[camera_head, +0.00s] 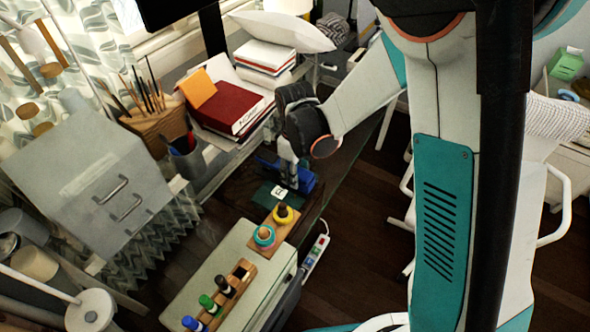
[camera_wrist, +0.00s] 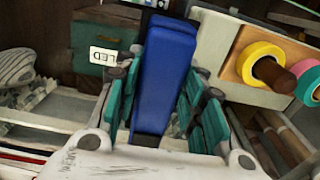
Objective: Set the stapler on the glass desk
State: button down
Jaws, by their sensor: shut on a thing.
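My gripper (camera_wrist: 160,105) is shut on a blue stapler (camera_wrist: 168,65), which stands out between the teal finger pads in the wrist view. In the head view my gripper (camera_head: 290,175) points down, with the blue stapler (camera_head: 305,182) partly hidden behind the fingers. The stapler is over or close to the dark glass desk (camera_head: 338,158), beside a dark green item (camera_head: 270,195) with a white label. That item also shows in the wrist view (camera_wrist: 102,38), its label reading LED. I cannot tell whether the stapler touches the glass.
A wooden holder with tape rolls (camera_head: 283,214) stands just in front of my gripper. A rack of markers (camera_head: 226,294) lies on a pale case (camera_head: 180,310). Behind are a red binder (camera_head: 225,108), a pen cup (camera_head: 187,160) and a grey drawer unit (camera_head: 70,165). Some glass right of my gripper looks clear.

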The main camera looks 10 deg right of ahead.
jog(key=shift+f, duration=0.1)
jog(key=c, duration=1.1)
grip_release()
jog(key=shift+o, duration=0.2)
notch_tip(320, 180, up, 12)
jog(key=p, duration=0.4)
